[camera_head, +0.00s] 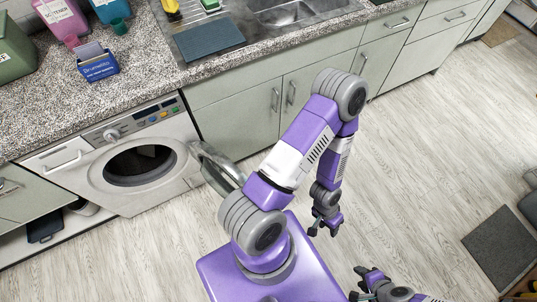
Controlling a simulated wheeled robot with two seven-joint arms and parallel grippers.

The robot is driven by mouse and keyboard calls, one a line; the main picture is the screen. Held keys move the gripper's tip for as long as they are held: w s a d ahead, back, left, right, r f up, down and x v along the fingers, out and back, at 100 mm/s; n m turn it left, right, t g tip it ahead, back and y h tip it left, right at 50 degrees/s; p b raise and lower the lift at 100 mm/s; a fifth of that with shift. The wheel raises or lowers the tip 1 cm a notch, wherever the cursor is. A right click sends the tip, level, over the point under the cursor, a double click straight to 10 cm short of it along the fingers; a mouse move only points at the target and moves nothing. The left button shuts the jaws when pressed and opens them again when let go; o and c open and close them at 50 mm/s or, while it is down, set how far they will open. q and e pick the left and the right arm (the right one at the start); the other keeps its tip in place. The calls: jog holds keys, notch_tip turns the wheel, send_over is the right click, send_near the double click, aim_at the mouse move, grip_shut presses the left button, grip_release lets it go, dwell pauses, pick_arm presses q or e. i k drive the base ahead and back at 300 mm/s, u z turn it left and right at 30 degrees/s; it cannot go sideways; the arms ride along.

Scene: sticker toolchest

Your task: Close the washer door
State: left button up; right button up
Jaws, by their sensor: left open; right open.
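The white washer (108,176) sits under the counter at the left, with its dark round drum opening showing. Its round door (213,167) stands wide open, swung out to the right side of the opening and seen nearly edge-on. Part of the door lies close to or behind my purple arm. My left gripper (323,231) is open and empty, pointing down over the floor, well to the right of the door. My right gripper (358,284) is open and empty at the bottom edge, farther from the washer. Neither gripper touches the door.
A speckled counter (140,75) runs above the washer, holding bottles, a blue box (97,67) and a sink (290,13). Green-grey cabinets (262,100) with handles stand right of the washer. The wooden floor (430,150) is clear at the right, apart from a dark mat (503,246).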

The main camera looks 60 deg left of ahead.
aim_at(202, 152)
jog(key=i, duration=1.75)
jog(key=u, duration=4.4)
jog(key=i, duration=0.5)
jog(key=u, duration=0.7)
jog(key=k, duration=0.55)
jog(key=z, duration=0.4)
jog(key=i, duration=0.5)
jog(key=u, duration=0.05)
